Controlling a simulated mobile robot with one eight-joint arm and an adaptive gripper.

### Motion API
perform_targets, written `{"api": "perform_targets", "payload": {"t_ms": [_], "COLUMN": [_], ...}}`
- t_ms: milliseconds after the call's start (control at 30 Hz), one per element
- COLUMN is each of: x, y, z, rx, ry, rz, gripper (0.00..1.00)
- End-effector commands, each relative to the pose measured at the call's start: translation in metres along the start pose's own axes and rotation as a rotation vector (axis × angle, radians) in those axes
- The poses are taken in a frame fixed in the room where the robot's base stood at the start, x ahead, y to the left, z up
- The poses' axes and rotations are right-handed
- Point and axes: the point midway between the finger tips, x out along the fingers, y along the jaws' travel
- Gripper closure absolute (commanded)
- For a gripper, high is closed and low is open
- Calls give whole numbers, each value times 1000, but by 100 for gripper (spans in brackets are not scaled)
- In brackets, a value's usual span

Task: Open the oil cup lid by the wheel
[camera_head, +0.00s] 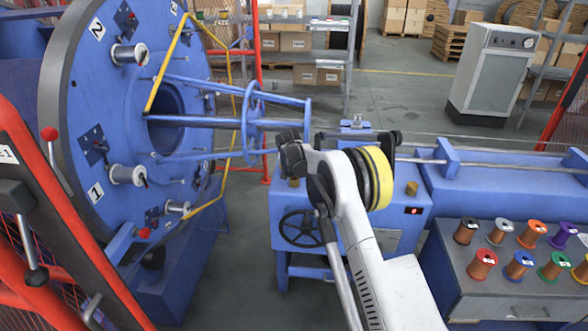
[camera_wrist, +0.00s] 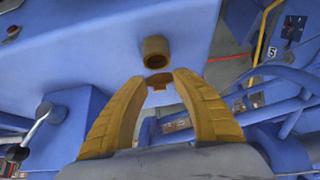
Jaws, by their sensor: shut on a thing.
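The oil cup (camera_wrist: 155,48) is a short brass cylinder on the blue machine housing, with a dark round opening facing my wrist camera. In the head view a small brass cup (camera_head: 293,183) sits above the black handwheel (camera_head: 301,229). My gripper (camera_wrist: 161,77) has tan fingers, their tips close around a small brass piece (camera_wrist: 160,84), which looks like the lid. A narrow gap shows between this piece and the cup, so they appear apart. In the head view my arm's end is above and beside the cup, and the fingertips are hidden.
A second brass cup (camera_head: 412,188) stands right of my arm on the same housing. The large blue wheel disc (camera_head: 95,110) and yellow frame (camera_head: 228,110) are at left. Several wire spools lie on a grey cabinet (camera_head: 470,270) at right. A grey lever (camera_wrist: 38,125) shows in the wrist view.

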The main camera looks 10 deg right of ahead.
Motion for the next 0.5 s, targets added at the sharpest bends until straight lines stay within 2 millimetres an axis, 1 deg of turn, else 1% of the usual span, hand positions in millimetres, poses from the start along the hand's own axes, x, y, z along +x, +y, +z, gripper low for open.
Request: {"api": "perform_targets", "payload": {"t_ms": [33, 200, 500], "x": [-1, 0, 1], "y": [0, 0, 0], "z": [-4, -7, -9], "rx": [0, 0, 1], "ry": [-33, -127, -211], "rz": [0, 0, 0], "gripper": [95, 95, 95]}}
